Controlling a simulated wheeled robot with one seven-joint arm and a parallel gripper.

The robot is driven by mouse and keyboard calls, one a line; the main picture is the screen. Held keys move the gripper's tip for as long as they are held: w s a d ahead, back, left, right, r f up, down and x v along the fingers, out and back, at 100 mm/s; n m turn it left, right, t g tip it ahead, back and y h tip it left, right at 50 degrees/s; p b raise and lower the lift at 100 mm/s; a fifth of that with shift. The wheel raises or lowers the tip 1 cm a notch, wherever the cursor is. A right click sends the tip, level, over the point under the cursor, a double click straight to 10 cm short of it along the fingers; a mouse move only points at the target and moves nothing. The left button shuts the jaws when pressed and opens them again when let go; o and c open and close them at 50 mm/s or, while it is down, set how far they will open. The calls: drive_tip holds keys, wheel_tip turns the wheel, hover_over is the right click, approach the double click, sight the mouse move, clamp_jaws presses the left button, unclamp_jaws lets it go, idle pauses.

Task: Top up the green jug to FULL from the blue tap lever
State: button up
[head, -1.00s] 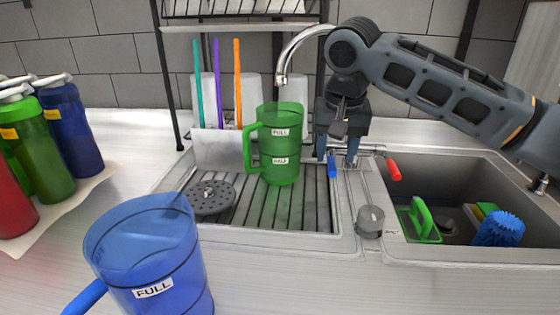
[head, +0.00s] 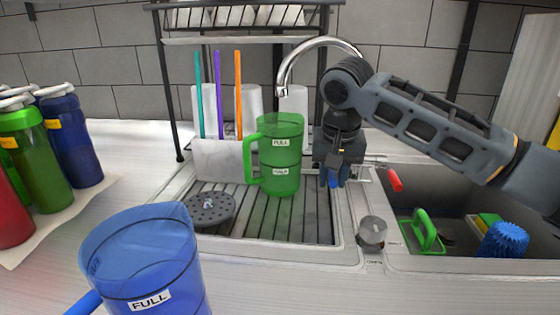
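The green jug (head: 281,165) stands upright on the ribbed drainboard. It carries a FULL label above a lower label, and its handle points left. The tap (head: 286,66) arches over it, its spout just above the jug's mouth. I see no stream of water, and the jug's fill level is hard to tell. The blue tap lever (head: 334,182) is at the sink's back rim, right of the jug. My gripper (head: 334,178) points down at it, fingertips on either side of the lever. I cannot tell whether they press on it.
A red lever (head: 394,180) is right of my gripper. A blue jug (head: 145,260) stands in front left. Bottles (head: 75,140) stand at the far left. The sink basin (head: 450,215) holds a green-handled brush and a blue scrubber. A rack (head: 245,25) hangs behind.

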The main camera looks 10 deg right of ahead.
drive_tip(key=shift+d, duration=0.2)
drive_tip(key=shift+c, duration=1)
drive_tip(key=shift+o, duration=0.6)
drive_tip(key=shift+w+d+r+p, duration=0.15)
drive_tip(key=shift+w+r+p, duration=0.05)
drive_tip(key=shift+r+p, duration=0.65)
drive_tip(key=shift+w+d+r+p, duration=0.2)
drive_tip(key=shift+r+p, duration=0.45)
drive_tip(key=shift+r, duration=0.25)
idle(4.4)
